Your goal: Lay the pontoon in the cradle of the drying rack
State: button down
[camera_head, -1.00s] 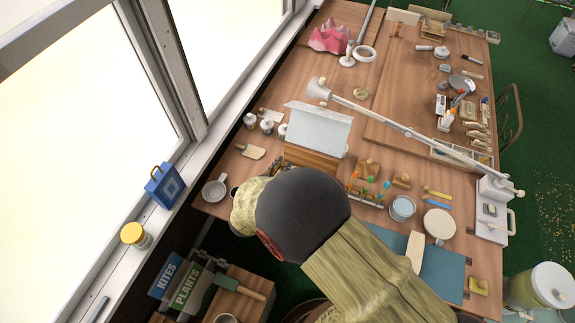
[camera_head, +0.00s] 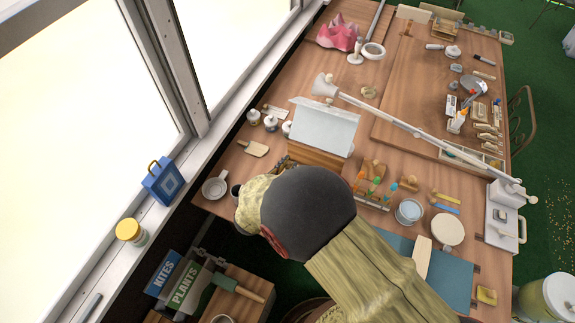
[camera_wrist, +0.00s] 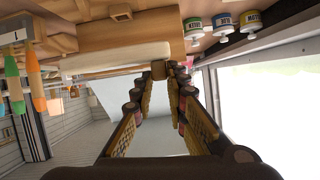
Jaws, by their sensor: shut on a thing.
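In the wrist view my gripper (camera_wrist: 160,84) has its two fingers closing together at the tips. A wooden stand with coloured upright pieces (camera_head: 372,187) is right of my arm. I cannot tell which thing is the drying rack, and no cradle is clear.
A wooden box with a pale sloped top (camera_head: 323,126) stands just beyond my arm. Paint pots (camera_wrist: 222,22) show in the wrist view. A lamp arm (camera_head: 420,136) crosses the workbench (camera_head: 378,103). A cream piece (camera_head: 422,257) lies on a teal mat (camera_head: 452,281). The window sill runs left.

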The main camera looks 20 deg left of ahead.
jog(key=shift+f+b, duration=1.3)
jog(key=shift+f, duration=1.1)
jog(key=shift+f, duration=1.05)
dwell(1.3)
jog(key=c, duration=1.7)
grip_release()
jog(key=shift+o, duration=0.2)
jog(key=o, duration=0.6)
jog(key=s+r+p, duration=0.4)
jog(key=shift+s+a, duration=0.15)
jog(key=shift+s, duration=0.15)
